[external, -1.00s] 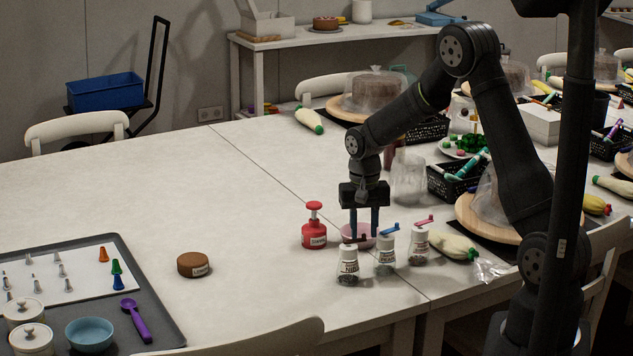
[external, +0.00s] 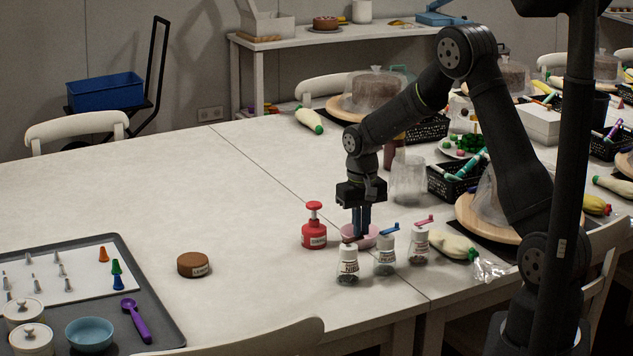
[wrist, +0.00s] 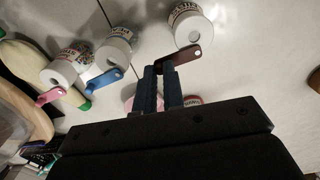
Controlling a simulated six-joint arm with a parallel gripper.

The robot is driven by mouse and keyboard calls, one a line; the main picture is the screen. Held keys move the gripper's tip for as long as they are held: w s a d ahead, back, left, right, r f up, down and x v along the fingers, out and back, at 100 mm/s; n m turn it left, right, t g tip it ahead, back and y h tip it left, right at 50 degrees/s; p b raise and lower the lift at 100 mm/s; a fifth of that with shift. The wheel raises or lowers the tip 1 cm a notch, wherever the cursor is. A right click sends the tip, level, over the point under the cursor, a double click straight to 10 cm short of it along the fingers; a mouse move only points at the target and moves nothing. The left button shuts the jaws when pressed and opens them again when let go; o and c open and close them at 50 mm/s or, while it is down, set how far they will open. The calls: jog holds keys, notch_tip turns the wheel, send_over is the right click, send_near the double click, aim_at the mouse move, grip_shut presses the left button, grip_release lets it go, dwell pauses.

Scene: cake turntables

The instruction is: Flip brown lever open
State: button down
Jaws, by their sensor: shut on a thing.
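The brown lever (wrist: 184,56) sticks out from the white cap of a small jar (wrist: 191,27) in the wrist view. In the external view that jar (external: 347,268) is the leftmost of three upright jars on the table, with its lever at the top mostly behind the cap and fingers. My gripper (external: 361,236) points down just behind this jar. In the wrist view its fingertips (wrist: 162,68) are close together at the lever's free end, shut on it. The exact contact is partly hidden by the fingers.
Jars with a blue lever (external: 385,257) and a pink lever (external: 420,247) stand close to the right. The table further left is mostly clear.

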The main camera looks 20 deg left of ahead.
jog(key=c, duration=1.5)
grip_release()
notch_tip(320, 180, up, 17)
jog(key=shift+r, duration=0.2)
jog(key=shift+f, duration=0.15)
notch_tip(320, 180, down, 17)
jog(key=shift+f, duration=0.1)
